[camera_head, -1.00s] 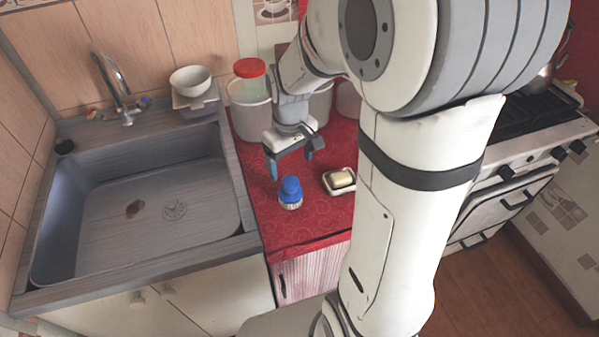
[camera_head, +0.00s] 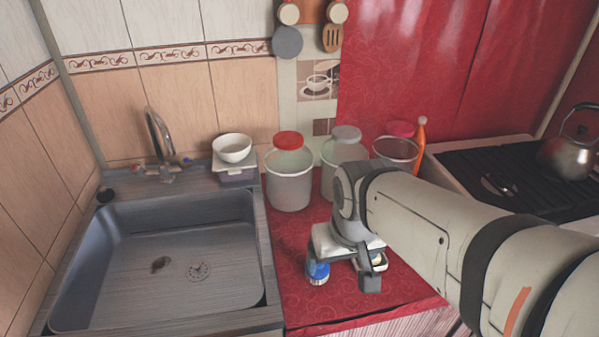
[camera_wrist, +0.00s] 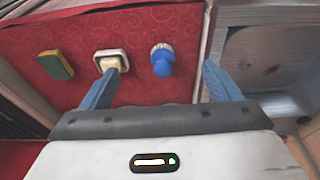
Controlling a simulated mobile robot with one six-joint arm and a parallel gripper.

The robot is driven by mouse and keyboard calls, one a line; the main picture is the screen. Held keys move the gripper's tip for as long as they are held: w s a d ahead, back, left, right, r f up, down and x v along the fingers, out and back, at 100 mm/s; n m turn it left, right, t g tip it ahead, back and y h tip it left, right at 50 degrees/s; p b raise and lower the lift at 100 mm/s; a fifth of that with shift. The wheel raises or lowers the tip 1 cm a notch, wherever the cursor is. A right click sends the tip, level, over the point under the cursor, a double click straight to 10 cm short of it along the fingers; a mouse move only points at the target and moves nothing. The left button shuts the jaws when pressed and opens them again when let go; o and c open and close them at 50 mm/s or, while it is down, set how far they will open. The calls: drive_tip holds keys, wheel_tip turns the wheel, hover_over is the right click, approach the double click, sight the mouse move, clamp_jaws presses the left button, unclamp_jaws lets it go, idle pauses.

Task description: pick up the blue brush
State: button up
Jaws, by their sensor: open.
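My gripper (camera_wrist: 160,66) is open and empty, above the counter.
A soap dish (camera_wrist: 122,60) with soap lies beside the brush, behind one fingertip in the wrist view. A yellow-green sponge (camera_wrist: 56,65) lies farther left. Canisters (camera_head: 290,188) stand at the back. The sink (camera_head: 165,262) is left, the stove (camera_head: 490,170) right.

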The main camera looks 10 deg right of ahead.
drive_tip(key=w+f+m+g+b, duration=0.1)
drive_tip(key=w+f, duration=0.3)
drive_tip(key=w+f+m+b, duration=0.1)
drive_tip(key=w+f+b, duration=0.1)
drive_tip(key=w+f, duration=0.3)
drive_tip(key=w+f+m+g+b, duration=0.1)
drive_tip(key=w+f+m+b, duration=0.1)
drive_tip(key=w+f, duration=0.2)
drive_tip(key=shift+w+a+f+g, duration=0.15)
drive_tip(key=shift+w+f+g, duration=0.15)
drive_tip(key=shift+w+f, duration=0.3)
drive_tip(key=shift+f, duration=0.3)
wheel_tip(320, 180, down, 7)
drive_tip(key=shift+s+f+b, duration=0.1)
drive_tip(key=shift+b, duration=0.25)
drive_tip(key=c, duration=1.2)
drive_tip(key=shift+o, duration=0.2)
drive_tip(key=shift+r, duration=0.2)
